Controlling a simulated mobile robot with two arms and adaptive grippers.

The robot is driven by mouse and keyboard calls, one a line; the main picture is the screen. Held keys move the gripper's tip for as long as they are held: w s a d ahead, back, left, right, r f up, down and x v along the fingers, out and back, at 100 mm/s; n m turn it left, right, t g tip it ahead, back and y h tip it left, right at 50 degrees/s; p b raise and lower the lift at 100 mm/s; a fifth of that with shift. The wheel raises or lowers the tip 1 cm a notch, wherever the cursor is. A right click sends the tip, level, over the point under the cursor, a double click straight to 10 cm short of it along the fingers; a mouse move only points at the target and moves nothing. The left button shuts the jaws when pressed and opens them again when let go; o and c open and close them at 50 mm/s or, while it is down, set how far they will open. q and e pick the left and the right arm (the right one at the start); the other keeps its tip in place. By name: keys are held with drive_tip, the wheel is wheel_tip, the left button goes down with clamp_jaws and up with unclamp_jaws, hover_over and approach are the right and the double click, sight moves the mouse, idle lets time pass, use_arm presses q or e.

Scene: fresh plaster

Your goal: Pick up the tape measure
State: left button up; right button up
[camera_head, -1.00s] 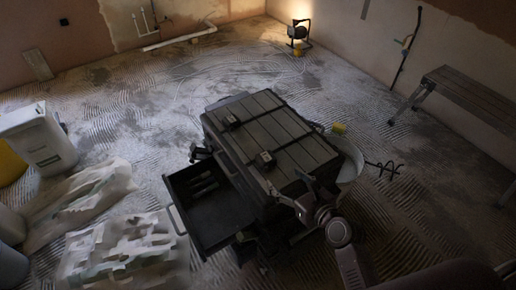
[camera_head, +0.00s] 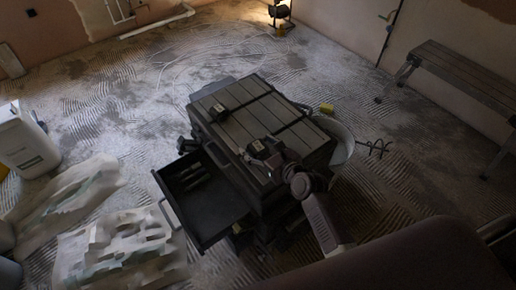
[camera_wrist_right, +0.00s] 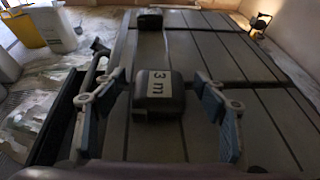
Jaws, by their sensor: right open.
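A dark tape measure with a white "3 m" label (camera_wrist_right: 158,95) lies on the slatted top of a dark tool cart (camera_head: 243,104). In the head view the tape measure (camera_head: 257,147) is beside the gripper's tip. My right gripper (camera_wrist_right: 160,80) is open, with one finger on each side of the tape measure in the wrist view. I cannot tell whether the fingers are down at its height. In the head view the right gripper (camera_head: 266,158) reaches over the cart's near right part. A similar dark block (camera_wrist_right: 150,18) lies farther back on the top. My left gripper is not in view.
An open drawer (camera_head: 215,212) sticks out at the cart's left. A bucket (camera_head: 343,145) stands at its right. A bench (camera_head: 465,78) is at the right wall.

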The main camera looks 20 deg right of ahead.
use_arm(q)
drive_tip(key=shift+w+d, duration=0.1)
use_arm(e)
drive_tip(key=c, duration=1.4)
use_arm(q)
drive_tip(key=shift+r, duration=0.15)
use_arm(e)
drive_tip(key=shift+r, duration=0.2)
